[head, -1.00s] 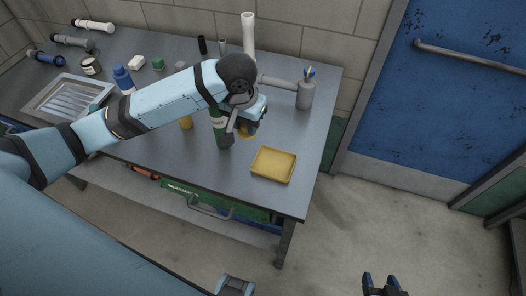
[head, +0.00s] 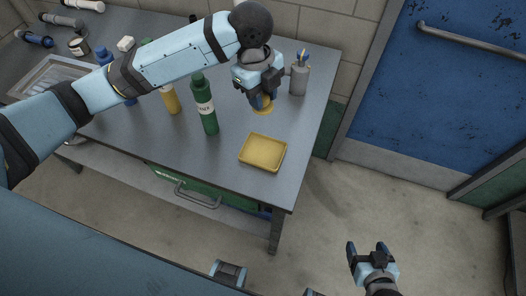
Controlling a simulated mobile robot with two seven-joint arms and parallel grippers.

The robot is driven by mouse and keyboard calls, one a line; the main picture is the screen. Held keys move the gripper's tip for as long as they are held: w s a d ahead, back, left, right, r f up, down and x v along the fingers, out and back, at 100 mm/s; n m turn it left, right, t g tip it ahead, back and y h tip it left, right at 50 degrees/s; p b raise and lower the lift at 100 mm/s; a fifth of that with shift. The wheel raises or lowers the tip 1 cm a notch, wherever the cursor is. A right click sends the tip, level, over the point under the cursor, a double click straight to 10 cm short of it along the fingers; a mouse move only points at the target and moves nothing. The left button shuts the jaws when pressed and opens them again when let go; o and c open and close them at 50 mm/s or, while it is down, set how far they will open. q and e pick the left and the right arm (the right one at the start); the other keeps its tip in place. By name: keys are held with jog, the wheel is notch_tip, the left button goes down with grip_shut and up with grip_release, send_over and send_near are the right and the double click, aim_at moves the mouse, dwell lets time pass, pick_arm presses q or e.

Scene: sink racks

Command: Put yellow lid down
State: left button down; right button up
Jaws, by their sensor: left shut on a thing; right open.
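My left gripper (head: 262,97) points down over the right part of the table and is shut on the yellow lid (head: 263,107). The lid is a small round yellow piece, partly hidden by the fingers. I cannot tell whether it touches the tabletop. My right gripper (head: 366,252) is open and empty, low at the right over the floor, away from the table.
A yellow tray (head: 262,153) lies near the table's front right corner. A green bottle (head: 207,110) and a yellow bottle (head: 171,100) stand left of my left gripper. A grey cup (head: 299,80) with items stands behind right. The tabletop (head: 228,141) between bottle and tray is bare.

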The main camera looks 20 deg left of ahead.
pick_arm(q)
jog(key=shift+f, duration=0.4)
send_over(264, 153)
jog(key=f, duration=1.5)
jog(key=shift+a+f, duration=0.2)
jog(key=shift+f, duration=1.85)
jog(key=shift+f, duration=0.1)
jog(key=c, duration=0.8)
grip_release()
notch_tip(264, 153, up, 12)
jog(key=a, duration=0.1)
jog(key=shift+a, duration=0.25)
